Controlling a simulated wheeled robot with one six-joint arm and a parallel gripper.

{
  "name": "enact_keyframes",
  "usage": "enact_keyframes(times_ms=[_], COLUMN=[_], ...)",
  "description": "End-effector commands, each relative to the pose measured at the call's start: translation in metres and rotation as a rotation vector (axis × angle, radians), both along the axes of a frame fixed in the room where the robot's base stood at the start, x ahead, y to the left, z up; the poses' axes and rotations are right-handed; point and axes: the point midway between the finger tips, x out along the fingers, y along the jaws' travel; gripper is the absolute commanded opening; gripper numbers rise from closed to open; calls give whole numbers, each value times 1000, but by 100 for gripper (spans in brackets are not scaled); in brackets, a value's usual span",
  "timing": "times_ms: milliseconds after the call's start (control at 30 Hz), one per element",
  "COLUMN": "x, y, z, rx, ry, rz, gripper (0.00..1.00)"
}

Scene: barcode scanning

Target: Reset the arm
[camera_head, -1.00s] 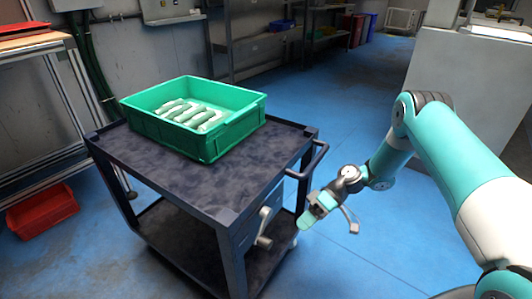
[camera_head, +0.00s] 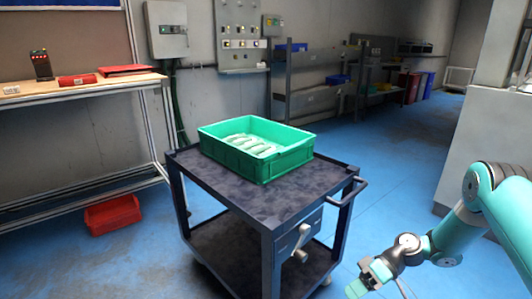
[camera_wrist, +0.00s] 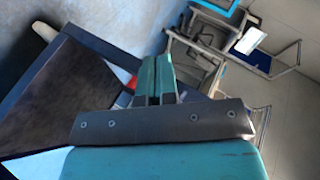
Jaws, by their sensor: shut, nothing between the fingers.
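My arm reaches in from the right edge of the head view. My gripper (camera_head: 366,284) hangs low over the blue floor, to the right of the dark cart (camera_head: 318,172) and apart from it. In the wrist view my gripper (camera_wrist: 155,75) shows its two teal fingers pressed together, with nothing between them. A corner of a dark flat top (camera_wrist: 50,90) shows at the left of the wrist view.
A green crate (camera_head: 268,168) with several pale items (camera_head: 250,145) stands on the cart. A workbench (camera_head: 110,88) is at the left, with a red bin (camera_head: 112,214) on the floor. Shelves (camera_head: 325,95) line the back wall. Blue floor is free right of the cart.

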Motion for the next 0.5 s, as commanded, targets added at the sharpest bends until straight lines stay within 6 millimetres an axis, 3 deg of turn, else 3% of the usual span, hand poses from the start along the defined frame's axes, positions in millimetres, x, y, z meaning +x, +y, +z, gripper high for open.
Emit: enact_keyframes(times_ms=[367, 500], x=[8, 8], y=[4, 14], z=[47, 75], rx=[-91, -147], ry=[-10, -16], rz=[9, 20], gripper=[0, 0])
